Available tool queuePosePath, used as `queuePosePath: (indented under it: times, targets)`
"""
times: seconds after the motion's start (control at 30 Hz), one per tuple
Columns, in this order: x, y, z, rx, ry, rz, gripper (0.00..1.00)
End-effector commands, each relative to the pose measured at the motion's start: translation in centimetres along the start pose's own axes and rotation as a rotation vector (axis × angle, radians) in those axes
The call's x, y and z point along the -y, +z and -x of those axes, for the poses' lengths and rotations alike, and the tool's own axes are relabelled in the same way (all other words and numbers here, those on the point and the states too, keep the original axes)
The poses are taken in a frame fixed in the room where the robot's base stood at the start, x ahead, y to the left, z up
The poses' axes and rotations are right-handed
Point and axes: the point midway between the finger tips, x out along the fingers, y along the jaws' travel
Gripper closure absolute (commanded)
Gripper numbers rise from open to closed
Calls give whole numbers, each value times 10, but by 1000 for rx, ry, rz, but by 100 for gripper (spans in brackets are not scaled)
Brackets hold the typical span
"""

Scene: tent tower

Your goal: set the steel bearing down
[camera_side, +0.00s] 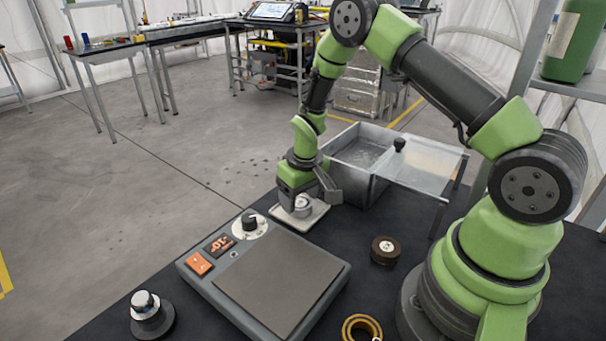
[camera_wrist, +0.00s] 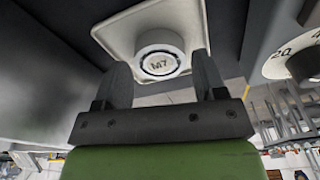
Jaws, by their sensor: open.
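The steel bearing (camera_side: 302,206) is a short pale grey cylinder standing on a small light square tray (camera_side: 313,220), just behind the hot-plate-like device. Part of the bearing is hidden by the fingers in the side view.
A grey device with a flat plate (camera_side: 280,280), a dial and an orange switch lies in front. A metal bin (camera_side: 365,150) with a clear lid stands behind. A dark puck (camera_side: 385,250), a brass ring (camera_side: 362,328) and a chrome knob-like piece (camera_side: 147,308) lie around the table.

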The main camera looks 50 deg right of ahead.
Motion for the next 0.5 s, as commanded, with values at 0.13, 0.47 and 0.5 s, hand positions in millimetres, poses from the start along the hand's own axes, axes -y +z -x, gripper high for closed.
queuePosePath:
  times: [0.13, 0.47, 0.5]
  targets:
    - [0, -1, 30, -7, 0, 1, 36]
    - [0, -1, 93, -5, 0, 0, 36]
    - [0, 0, 98, -3, 0, 0, 36]
